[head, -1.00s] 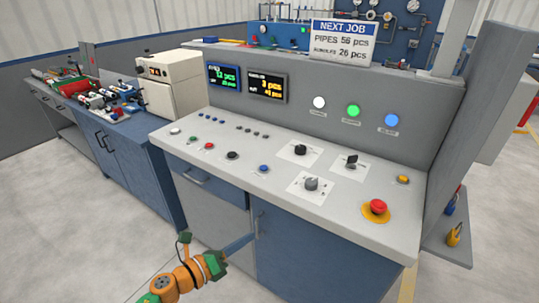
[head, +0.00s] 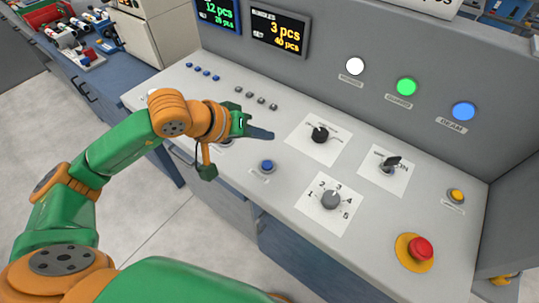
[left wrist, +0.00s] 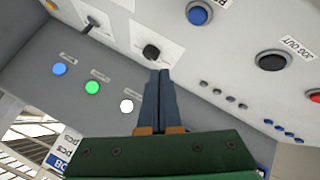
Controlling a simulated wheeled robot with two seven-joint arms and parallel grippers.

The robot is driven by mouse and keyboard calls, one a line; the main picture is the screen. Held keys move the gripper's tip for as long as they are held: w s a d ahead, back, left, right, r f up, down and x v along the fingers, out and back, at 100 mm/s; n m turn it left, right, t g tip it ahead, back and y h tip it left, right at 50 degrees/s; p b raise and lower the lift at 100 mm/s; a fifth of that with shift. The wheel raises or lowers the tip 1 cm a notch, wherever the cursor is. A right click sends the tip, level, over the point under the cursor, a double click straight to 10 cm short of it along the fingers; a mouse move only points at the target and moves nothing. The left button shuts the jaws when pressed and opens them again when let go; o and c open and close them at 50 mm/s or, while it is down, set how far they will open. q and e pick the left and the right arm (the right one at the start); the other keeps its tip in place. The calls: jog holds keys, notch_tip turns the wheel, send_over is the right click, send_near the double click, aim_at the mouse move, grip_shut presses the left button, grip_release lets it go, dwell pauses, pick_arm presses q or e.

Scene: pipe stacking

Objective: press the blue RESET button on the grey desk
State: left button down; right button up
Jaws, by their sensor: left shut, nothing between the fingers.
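The blue button (head: 267,166) stands on the grey desk (head: 225,95), with a small label in front of it that is too small to read in the head view. It also shows in the left wrist view (left wrist: 198,14), near the top edge with a label partly cut off. My left gripper (head: 271,135) is shut and empty above the desk, behind the button and to the left of the upper black knob. In the left wrist view its closed fingers (left wrist: 160,74) point toward the black knob, apart from the blue button. My right gripper is not in view.
Black knobs (head: 320,135) and (head: 390,164), a grey numbered dial (head: 331,199), a red emergency button (head: 420,249) and a yellow button (head: 456,195) surround the area. White, green and blue lamps line the upright panel behind. Bare desk lies between the controls.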

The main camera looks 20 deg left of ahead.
aim_at(264, 168)
pick_arm(q)
jog(key=f+b, duration=0.2)
jog(key=f, duration=0.1)
jog(key=f+b, duration=0.2)
jog(key=f, duration=0.1)
jog(key=f+b, duration=0.3)
jog(key=shift+w, duration=0.25)
dwell(1.9)
jog(key=shift+f+b, duration=0.45)
jog(key=shift+b, duration=0.35)
jog(key=shift+f+b, duration=0.4)
jog(key=shift+b, duration=0.2)
dwell(0.3)
jog(key=shift+r, duration=0.15)
jog(key=shift+r+p, duration=0.4)
jog(key=shift+r, duration=0.3)
